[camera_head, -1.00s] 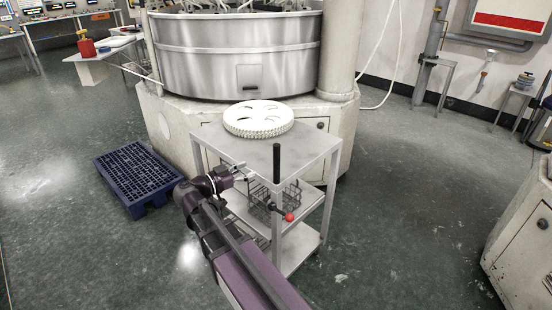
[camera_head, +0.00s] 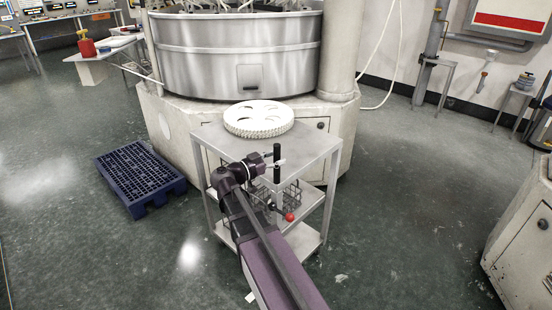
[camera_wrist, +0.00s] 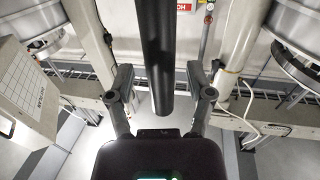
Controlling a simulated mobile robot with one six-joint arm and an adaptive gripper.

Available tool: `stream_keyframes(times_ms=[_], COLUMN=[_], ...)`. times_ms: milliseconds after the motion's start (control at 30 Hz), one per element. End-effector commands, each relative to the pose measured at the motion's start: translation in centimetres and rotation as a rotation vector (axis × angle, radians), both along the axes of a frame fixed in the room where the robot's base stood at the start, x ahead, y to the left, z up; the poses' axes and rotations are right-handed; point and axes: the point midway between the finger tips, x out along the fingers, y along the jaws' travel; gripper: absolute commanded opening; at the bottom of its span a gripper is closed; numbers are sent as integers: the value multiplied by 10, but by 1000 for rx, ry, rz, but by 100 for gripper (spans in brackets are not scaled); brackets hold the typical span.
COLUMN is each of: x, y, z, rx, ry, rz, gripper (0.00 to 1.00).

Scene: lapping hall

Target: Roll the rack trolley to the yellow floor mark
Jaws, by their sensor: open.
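The rack trolley (camera_head: 312,152) is a grey metal frame with a flat top and lower shelves, standing in front of the big round machine. A black upright handle (camera_head: 277,172) rises at its near corner, above a lever with a red ball knob (camera_head: 290,216). My gripper (camera_head: 277,162) is at this handle. In the wrist view my gripper (camera_wrist: 160,70) is open, with the black handle (camera_wrist: 157,40) between its two fingers, gaps showing on both sides. A wire basket (camera_head: 290,194) sits on a lower shelf, partly hidden by my arm. I cannot make out a yellow floor mark.
A white toothed disc (camera_head: 258,119) lies on the trolley top. A blue pallet (camera_head: 138,174) lies on the floor at left. The round machine (camera_head: 236,55) stands close behind the trolley. A pale cabinet (camera_head: 525,245) is at right. Floor between trolley and cabinet is clear.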

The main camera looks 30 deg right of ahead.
Motion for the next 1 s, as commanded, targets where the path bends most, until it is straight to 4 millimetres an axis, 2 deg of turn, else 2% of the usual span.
stream_keyframes(times_ms=[433,467,600,667,767,800,1000], x=[1,1,1,1,0,1,0], y=[-6,-6,-6,-6,-6,0,-7], z=[0,0,0,0,0,0,0], rx=[0,0,0,0,0,0,0], ry=[0,0,0,0,0,0,0], rz=[0,0,0,-1,-1,2,-3], gripper=[68,62,20,2,0,0,0])
